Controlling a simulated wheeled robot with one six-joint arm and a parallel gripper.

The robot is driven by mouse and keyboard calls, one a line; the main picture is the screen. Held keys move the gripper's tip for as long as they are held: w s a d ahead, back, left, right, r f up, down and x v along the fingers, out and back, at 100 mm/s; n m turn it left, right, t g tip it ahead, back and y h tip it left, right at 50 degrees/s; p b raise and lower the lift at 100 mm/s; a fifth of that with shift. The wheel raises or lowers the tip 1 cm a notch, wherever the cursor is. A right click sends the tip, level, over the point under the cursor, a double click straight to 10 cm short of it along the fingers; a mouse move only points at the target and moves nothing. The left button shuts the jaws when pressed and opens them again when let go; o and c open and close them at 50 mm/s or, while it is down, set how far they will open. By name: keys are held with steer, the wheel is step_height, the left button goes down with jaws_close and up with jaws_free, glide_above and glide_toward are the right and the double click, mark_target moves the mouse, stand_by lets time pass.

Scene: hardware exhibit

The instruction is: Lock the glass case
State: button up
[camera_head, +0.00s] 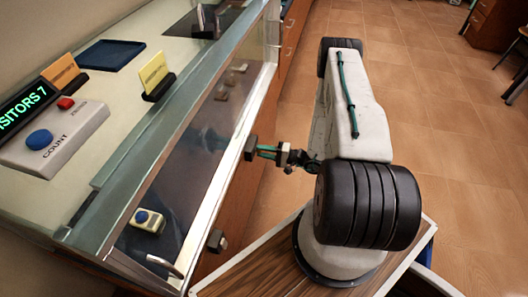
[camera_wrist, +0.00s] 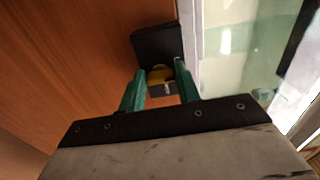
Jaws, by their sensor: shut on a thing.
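The glass case (camera_head: 215,130) stands at the left in the head view, with a pale metal frame along its front. In the wrist view my gripper (camera_wrist: 163,76) is shut on a small yellow and grey part (camera_wrist: 156,75) in front of the block. I cannot tell whether this part is a key or a knob. The fingers hide its sides.
On the glass top are a counter box (camera_head: 55,138), a yellow card (camera_head: 153,71) and a blue tray (camera_head: 110,54). The tiled floor at the right is open.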

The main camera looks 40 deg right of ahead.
stand_by(0.3)
steer(key=o, duration=1)
steer(key=shift+v, duration=3.9)
